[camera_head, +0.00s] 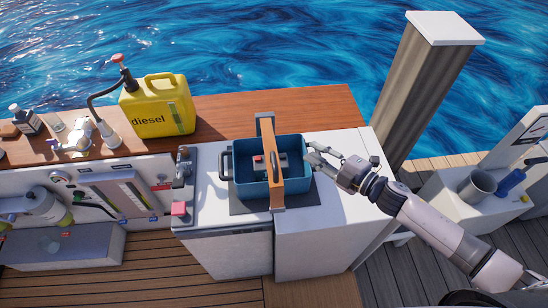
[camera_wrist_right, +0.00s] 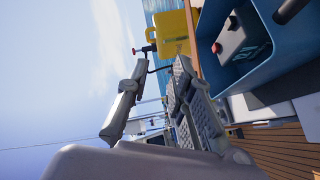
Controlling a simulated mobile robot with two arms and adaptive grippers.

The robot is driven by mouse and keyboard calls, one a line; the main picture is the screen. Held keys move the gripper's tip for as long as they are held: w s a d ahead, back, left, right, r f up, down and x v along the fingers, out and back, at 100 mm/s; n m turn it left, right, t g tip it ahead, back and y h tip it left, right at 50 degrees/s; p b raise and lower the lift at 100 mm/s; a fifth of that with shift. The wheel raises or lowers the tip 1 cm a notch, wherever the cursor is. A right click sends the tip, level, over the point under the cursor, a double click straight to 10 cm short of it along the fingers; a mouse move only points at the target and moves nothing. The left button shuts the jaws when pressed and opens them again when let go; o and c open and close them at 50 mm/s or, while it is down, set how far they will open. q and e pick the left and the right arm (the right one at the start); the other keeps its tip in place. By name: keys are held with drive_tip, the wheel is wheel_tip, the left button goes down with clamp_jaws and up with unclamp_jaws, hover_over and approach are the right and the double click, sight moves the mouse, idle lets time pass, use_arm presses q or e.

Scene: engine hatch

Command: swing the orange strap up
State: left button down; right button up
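The orange strap (camera_head: 267,150) lies across the top of a blue box (camera_head: 300,178) on the white counter, running from its back side down over its front. Inside the box is a dark battery with a red terminal cap, seen in the right wrist view (camera_wrist_right: 240,45). My right gripper (camera_head: 309,152) is at the box's right side, to the right of the strap and apart from it. Its two fingers are spread with nothing between them, as the right wrist view (camera_wrist_right: 160,72) also shows. My left gripper is not in view.
A yellow diesel can (camera_head: 160,108) stands on the wooden ledge (camera_head: 225,108) at the back left. A wooden post with a white cap (camera_head: 445,27) rises behind my right arm. A grey pot (camera_head: 478,186) stands at the right. The white counter (camera_head: 345,190) right of the box is clear.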

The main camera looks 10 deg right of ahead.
drive_tip(key=s+d+r+n+g+y, duration=0.2)
drive_tip(key=s+d+n+g+y, duration=0.2)
drive_tip(key=n+g, duration=0.4)
drive_tip(key=n, duration=0.1)
approach(274, 159)
drive_tip(key=shift+t, duration=0.3)
drive_tip(key=x, duration=0.6)
drive_tip(key=f+x, duration=0.1)
drive_tip(key=x, duration=0.3)
drive_tip(key=shift+s+a+b, duration=0.1)
drive_tip(key=shift+s+b, duration=0.15)
drive_tip(key=shift+b, duration=0.15)
drive_tip(key=shift+c, duration=0.3)
clamp_jaws()
